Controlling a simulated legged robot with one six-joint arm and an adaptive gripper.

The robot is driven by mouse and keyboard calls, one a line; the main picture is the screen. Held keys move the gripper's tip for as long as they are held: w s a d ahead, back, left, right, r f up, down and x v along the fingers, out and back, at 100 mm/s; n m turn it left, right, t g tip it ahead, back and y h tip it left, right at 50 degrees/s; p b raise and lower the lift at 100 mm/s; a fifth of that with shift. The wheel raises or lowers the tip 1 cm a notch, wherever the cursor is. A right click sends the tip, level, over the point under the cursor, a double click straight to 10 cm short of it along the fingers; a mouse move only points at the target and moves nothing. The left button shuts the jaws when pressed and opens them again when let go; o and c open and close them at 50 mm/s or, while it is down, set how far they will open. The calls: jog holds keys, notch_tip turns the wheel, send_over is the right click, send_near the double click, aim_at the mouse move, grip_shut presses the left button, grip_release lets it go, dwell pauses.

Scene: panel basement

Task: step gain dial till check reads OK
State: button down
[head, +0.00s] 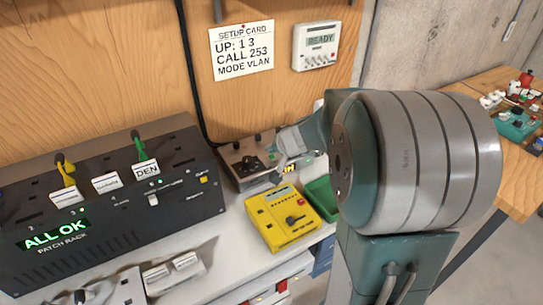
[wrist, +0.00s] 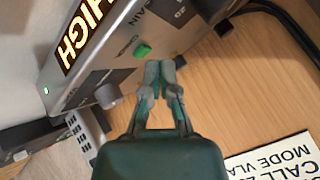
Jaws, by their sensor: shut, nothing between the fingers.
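The gain unit is a grey-brown box (head: 243,176) on the bench in the head view, partly hidden behind my arm. In the wrist view its panel (wrist: 125,75) is seen close and tilted. Its lit display (wrist: 76,42) reads HIGH in amber. The word GAIN shows beside a dark dial (wrist: 183,10) at the top edge. A green button (wrist: 143,50) and a grey knob (wrist: 107,96) sit lower on the panel. My gripper (wrist: 160,64) is shut and empty, its tips close beside the green button; I cannot tell whether they touch it.
A black patch rack (head: 100,205) reading ALL OK stands at left. A yellow box (head: 283,216) and green tray (head: 322,198) lie in front of the gain unit. A setup card (head: 241,50) and READY panel (head: 316,46) hang on the wooden wall. A black cable runs down it.

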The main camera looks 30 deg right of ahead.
aim_at(272, 157)
jog(key=shift+r, duration=0.25)
jog(key=shift+r, duration=2.5)
